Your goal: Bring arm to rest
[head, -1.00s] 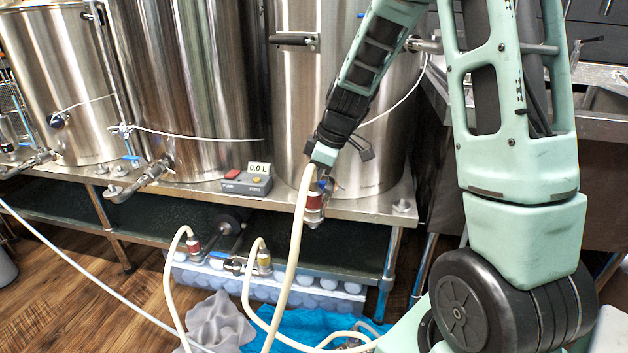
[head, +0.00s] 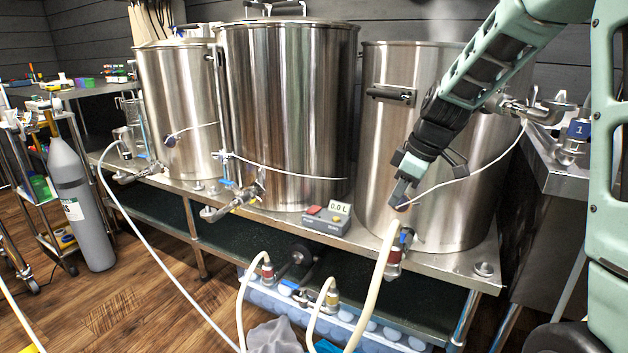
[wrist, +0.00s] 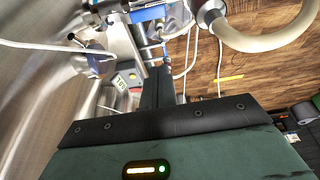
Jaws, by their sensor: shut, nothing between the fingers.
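My gripper (head: 398,197) is at the front of the right steel kettle (head: 440,150) in the head view, just above the hose fitting with the red collar (head: 394,258). Its fingers are closed together with nothing between them. In the wrist view the dark closed fingers (wrist: 158,85) point toward the bench front. My arm reaches in from the upper right, still extended over the kettle's front. Whether the fingertips touch the kettle or the fitting I cannot tell.
Two more kettles (head: 290,110) stand to the left on the steel bench. A small box reading 0.0 L (head: 328,218) sits near the bench edge. Pale hoses (head: 375,290) hang down in front. A grey gas cylinder (head: 80,205) stands at left; wood floor (head: 150,300) is open there.

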